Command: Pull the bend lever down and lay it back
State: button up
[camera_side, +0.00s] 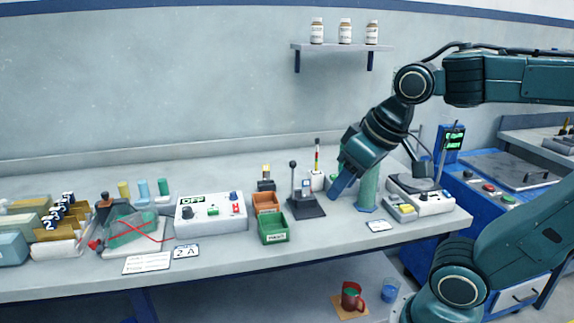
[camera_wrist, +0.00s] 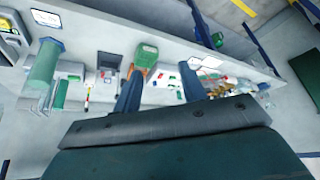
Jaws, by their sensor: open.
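The bend lever (camera_side: 293,180) stands upright with a dark ball on top, on a dark flat base (camera_side: 308,208) in the middle of the bench. A dark base, likely the same one, shows in the wrist view (camera_wrist: 109,60), where I cannot make out the lever. My gripper (camera_side: 343,189) is to the right of the lever in the side view, in front of a green post and apart from the lever. Its two blue fingers (camera_wrist: 160,90) are spread wide in the wrist view with nothing held between them.
The green post (camera_side: 368,192) stands close to my gripper. A green bin (camera_side: 273,228) and an orange bin (camera_side: 265,203) sit left of the lever base. A grey control box (camera_side: 211,212) is farther left. A grey scale-like device (camera_side: 420,199) is at the right.

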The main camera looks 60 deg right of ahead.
jog(key=w+d+r+m+g+h, duration=0.15)
jog(key=w+d+m, duration=0.35)
jog(key=w+d, duration=0.55)
jog(key=m+g+h, duration=0.1)
jog(key=m+h, duration=0.1)
jog(key=m, duration=0.3)
send_near(293, 168)
jog(key=r, duration=0.1)
jog(key=shift+w+d, duration=0.25)
jog(key=shift+d, duration=0.05)
jog(key=shift+f, duration=0.1)
jog(key=shift+g+y, duration=0.25)
jog(key=x, duration=1.3)
jog(key=shift+w+d+f, duration=0.1)
jog(key=shift+d+f, duration=0.05)
jog(key=shift+f, duration=0.05)
grip_shut()
